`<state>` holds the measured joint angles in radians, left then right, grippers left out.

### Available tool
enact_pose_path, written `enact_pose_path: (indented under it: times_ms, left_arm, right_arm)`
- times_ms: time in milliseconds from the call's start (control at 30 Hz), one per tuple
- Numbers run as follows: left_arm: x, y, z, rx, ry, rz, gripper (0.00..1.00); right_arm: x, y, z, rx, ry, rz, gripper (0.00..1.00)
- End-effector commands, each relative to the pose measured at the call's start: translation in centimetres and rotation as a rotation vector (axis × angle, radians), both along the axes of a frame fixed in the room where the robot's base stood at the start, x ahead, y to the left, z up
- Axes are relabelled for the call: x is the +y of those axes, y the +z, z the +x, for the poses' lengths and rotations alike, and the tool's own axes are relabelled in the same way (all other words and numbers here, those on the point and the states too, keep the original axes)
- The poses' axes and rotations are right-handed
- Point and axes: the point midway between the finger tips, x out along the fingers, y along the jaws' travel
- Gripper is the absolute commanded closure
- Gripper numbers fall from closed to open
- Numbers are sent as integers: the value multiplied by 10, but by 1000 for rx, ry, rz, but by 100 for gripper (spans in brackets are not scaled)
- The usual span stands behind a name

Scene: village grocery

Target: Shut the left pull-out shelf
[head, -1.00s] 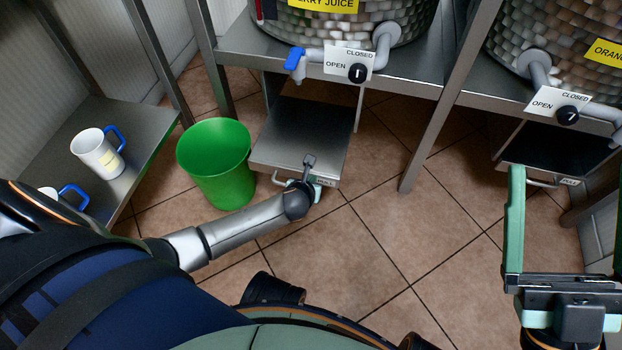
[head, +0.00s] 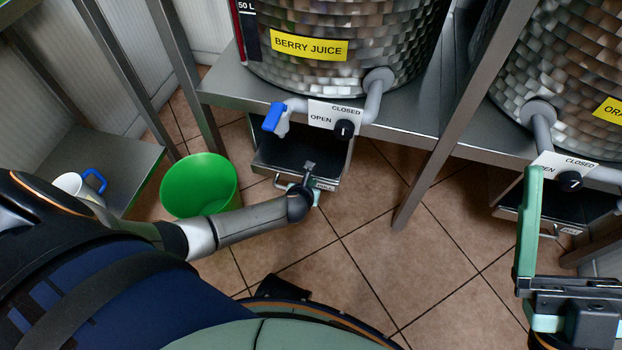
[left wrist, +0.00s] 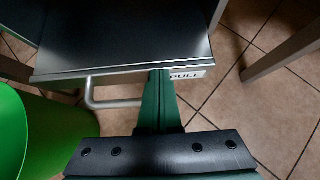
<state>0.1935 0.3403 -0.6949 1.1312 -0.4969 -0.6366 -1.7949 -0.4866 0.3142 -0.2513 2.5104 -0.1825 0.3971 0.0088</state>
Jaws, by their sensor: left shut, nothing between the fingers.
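The left pull-out shelf (head: 278,157) is a steel tray under the berry juice barrel, partly out from beneath the counter. Its front has a bar handle (left wrist: 97,101) and a PULL label (left wrist: 189,76). My left gripper (head: 308,188) is shut and empty at the shelf's front. In the left wrist view its fingers (left wrist: 159,84) meet the front edge between handle and label; I cannot tell how firmly they touch. My right gripper (head: 577,188) is open at the right, away from this shelf, with one finger largely out of frame.
A green bin (head: 200,186) stands close left of the shelf. A side table (head: 125,160) holds a mug (head: 75,186). A counter leg (head: 425,175) rises to the right. Another pull-out shelf (head: 520,214) is behind my right gripper. Tiled floor in front is clear.

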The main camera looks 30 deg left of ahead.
Motion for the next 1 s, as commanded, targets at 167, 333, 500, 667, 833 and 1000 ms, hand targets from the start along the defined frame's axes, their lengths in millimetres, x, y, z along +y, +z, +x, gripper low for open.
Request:
enact_pose_path:
  times_ms: [167, 333, 500, 667, 833, 1000]
  left_arm:
    - [6, -1, 24, 0, 1, 0, 100]
    - [9, -1, 37, 1, 1, -1, 100]
    - [10, -1, 42, 1, 0, -2, 100]
    - [10, 0, 43, -1, 0, -1, 100]
    - [10, 1, 45, -4, -1, -1, 100]
    - [12, 3, 44, -6, -1, -1, 100]
  right_arm:
    - [0, -3, 0, -1, -1, -2, 0]
    - [1, -5, 0, -1, -2, -5, 0]
    - [1, -6, 0, 0, -3, -5, 0]
    - [1, -6, 0, 0, -3, -3, 0]
    - [1, -6, 0, 1, -3, -3, 0]
    - [1, -4, 0, 2, -3, -1, 0]
